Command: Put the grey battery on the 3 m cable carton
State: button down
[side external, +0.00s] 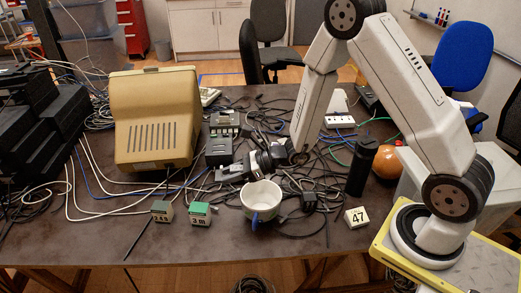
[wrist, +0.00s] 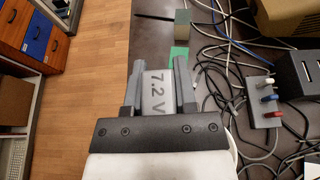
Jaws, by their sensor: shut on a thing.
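My gripper (wrist: 159,88) is shut on the grey battery (wrist: 155,95), marked 7.2 V, with a finger along each side. In the side view my gripper (side external: 226,174) points left above the table; the battery is hard to make out there. The 3 m cable carton (side external: 200,214), a small box with a green top, stands near the front of the table, left of the white mug. In the wrist view its green top (wrist: 180,52) shows just beyond the battery, partly hidden. A similar box with a grey-green top (side external: 162,211) stands left of it.
A white mug (side external: 262,199) with a blue handle stands right of the carton. A box marked 47 (side external: 357,218) and a black cylinder (side external: 362,168) are farther right. A beige monitor (side external: 157,118) stands behind. Loose cables cover much of the table.

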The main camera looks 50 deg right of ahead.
jog(key=shift+h, duration=0.3)
jog(key=s+a, duration=0.1)
jog(key=s+a+r, duration=0.1)
jog(key=s+a, duration=0.1)
jog(key=a, duration=0.1)
jog(key=shift+s+r, duration=0.15)
jog(key=shift+r, duration=0.15)
send_over(193, 207)
jog(key=s, duration=0.2)
jog(key=f, duration=0.8)
jog(key=shift+w+d+f, duration=0.1)
jog(key=shift+w+d, duration=0.05)
jog(key=shift+d, duration=0.05)
jog(key=shift+w+a+f, duration=0.15)
jog(key=shift+w+f, duration=0.4)
jog(key=shift+f, duration=0.05)
jog(key=shift+w+f, duration=0.15)
jog(key=shift+f, duration=0.05)
jog(key=shift+w+f, duration=0.1)
jog(key=shift+f, duration=1.5)
jog(key=shift+f, duration=0.15)
